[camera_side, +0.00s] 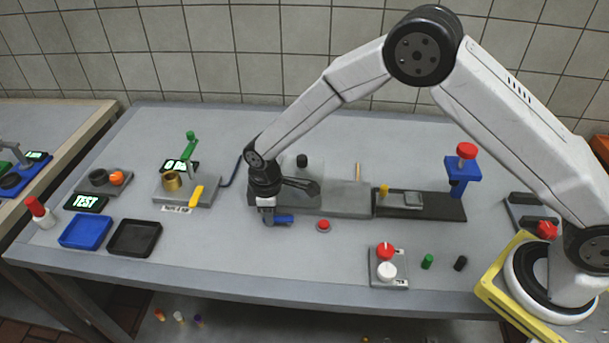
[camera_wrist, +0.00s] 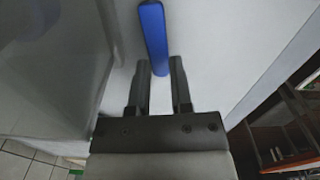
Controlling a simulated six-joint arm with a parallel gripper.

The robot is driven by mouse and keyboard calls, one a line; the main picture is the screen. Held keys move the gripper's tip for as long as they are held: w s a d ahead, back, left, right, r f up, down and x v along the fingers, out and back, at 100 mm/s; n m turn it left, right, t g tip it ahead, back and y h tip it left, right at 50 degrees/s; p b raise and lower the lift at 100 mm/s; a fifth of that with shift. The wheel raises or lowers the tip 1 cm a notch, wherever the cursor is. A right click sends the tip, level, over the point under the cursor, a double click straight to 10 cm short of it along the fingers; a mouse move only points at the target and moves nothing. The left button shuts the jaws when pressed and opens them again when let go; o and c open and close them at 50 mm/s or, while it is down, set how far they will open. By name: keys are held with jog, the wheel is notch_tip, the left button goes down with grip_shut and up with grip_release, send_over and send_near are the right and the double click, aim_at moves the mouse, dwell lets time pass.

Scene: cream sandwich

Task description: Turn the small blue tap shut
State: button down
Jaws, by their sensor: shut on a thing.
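The small blue tap shows its bar-shaped handle (camera_side: 285,219) at the front of the grey machine block, pointing right in the side view. In the wrist view the handle (camera_wrist: 153,32) runs up from between my fingers. My gripper (camera_side: 268,222) is low at the left end of this handle. In the wrist view my gripper (camera_wrist: 160,63) has one finger on each side of the handle's near end and is shut on it. The tap's pivot and body are hidden by my gripper and wrist.
A red button (camera_side: 323,226) sits on the table just right of the handle. The grey machine block (camera_side: 342,198) stands behind. A blue tray (camera_side: 86,232) and a black tray (camera_side: 135,238) lie left. A knob panel (camera_side: 389,272) stands front right. The table front between them is clear.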

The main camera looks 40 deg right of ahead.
jog(key=shift+d, duration=0.1)
dwell(0.3)
jog(key=c, duration=0.5)
grip_release()
jog(key=shift+r, duration=0.1)
jog(key=shift+r, duration=3.8)
